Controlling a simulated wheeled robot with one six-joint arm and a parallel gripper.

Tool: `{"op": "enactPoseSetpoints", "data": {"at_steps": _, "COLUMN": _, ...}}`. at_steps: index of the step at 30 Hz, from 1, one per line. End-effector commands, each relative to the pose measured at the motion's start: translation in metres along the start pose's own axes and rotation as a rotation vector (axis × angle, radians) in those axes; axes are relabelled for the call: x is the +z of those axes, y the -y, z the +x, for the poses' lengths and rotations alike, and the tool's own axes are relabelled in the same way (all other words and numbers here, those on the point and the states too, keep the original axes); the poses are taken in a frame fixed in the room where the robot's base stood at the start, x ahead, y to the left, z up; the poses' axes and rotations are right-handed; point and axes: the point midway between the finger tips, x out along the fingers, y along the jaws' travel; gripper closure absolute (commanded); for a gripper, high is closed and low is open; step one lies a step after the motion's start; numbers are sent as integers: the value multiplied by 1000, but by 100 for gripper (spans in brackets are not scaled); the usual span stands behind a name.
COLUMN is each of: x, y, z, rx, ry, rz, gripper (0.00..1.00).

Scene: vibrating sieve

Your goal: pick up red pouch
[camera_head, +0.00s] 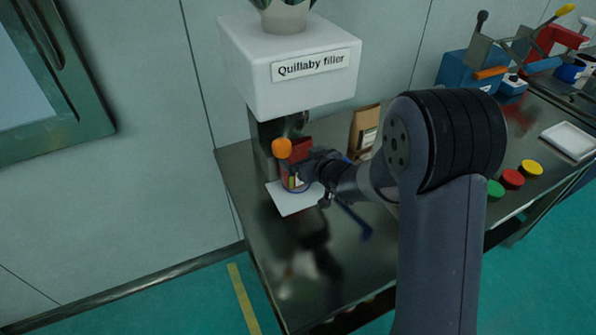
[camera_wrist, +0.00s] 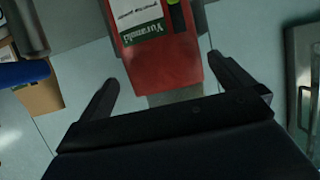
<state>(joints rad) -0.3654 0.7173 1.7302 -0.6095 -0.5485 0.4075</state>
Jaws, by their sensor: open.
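The red pouch (camera_wrist: 165,68) fills the top middle of the wrist view, with a white and green label reading something like "Yuramki". My gripper (camera_wrist: 165,90) is open, with one dark finger on each side of the pouch's lower part. Gaps show between the fingers and the pouch, so I see no grip. In the head view a red patch that looks like the pouch (camera_head: 300,147) shows under the filler, partly hidden by my gripper (camera_head: 300,172). My wrist and arm cover much of that area.
The white filler (camera_head: 240,72), labelled "Quillaby filler", overhangs my gripper. A white sheet (camera_head: 290,206) lies below, and a brown bag (camera_head: 361,132) stands to the right. The dark tabletop's front left is fairly clear.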

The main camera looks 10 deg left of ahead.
Motion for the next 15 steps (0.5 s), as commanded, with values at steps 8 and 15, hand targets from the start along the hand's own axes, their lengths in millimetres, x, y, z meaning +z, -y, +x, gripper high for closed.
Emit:
{"op": "enactPoseSetpoints", "data": {"at_steps": 8, "x": 1, "y": 2, "z": 28, "rx": -2, "ry": 2, "rz": 1, "gripper": 0}}
{"op": "enactPoseSetpoints", "data": {"at_steps": 15, "x": 2, "y": 1, "z": 50, "rx": 0, "ry": 0, "rz": 0, "gripper": 0}}
